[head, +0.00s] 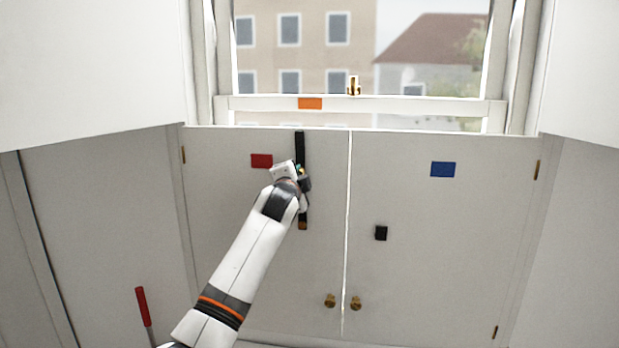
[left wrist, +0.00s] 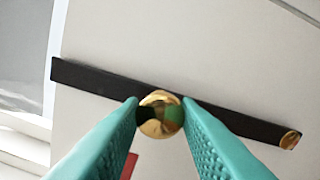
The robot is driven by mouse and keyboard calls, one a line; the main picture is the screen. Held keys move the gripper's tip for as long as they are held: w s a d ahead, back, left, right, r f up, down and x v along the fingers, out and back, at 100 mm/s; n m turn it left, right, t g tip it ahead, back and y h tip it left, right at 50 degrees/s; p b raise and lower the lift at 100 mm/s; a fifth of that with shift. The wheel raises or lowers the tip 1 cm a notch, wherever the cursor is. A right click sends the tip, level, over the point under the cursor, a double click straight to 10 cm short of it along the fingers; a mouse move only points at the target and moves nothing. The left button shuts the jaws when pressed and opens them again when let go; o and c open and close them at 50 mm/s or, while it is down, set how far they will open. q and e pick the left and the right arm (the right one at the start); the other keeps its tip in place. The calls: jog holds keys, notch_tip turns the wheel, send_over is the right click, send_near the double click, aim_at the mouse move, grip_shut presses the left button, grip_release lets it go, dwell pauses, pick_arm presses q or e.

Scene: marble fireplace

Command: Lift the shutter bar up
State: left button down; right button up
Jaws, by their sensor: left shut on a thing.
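The shutter bar (head: 300,145) is a dark flat strip on the left shutter (head: 240,230), standing about upright. It also shows in the left wrist view (left wrist: 90,77), crossing slantwise, with a brass piece (left wrist: 290,140) at its right end. My left gripper (head: 300,173) is at the middle of the bar. Its teal fingers are shut on the bar's round brass knob (left wrist: 160,98). The gripper hides the bar's middle in the head view. My right gripper is not in view.
Two brass knobs (head: 330,300) (head: 356,303) sit low by the seam between the shutters. A red label (head: 261,160) and a blue label (head: 443,169) mark the shutters. A window sash (head: 420,104) is above. A red handle (head: 143,306) stands at lower left.

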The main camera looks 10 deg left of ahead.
pick_arm(q)
jog(key=shift+a+f+n, duration=0.1)
jog(key=shift+a+n, duration=0.9)
jog(key=shift+a, duration=0.15)
jog(key=c, duration=1.1)
grip_release()
jog(key=shift+a, duration=0.15)
jog(key=shift+s, duration=0.1)
jog(key=s+b, duration=0.2)
jog(key=s, duration=0.4)
jog(key=s+b, duration=0.2)
jog(key=s, duration=0.3)
jog(key=shift+s+a, duration=0.2)
jog(key=shift+s, duration=0.15)
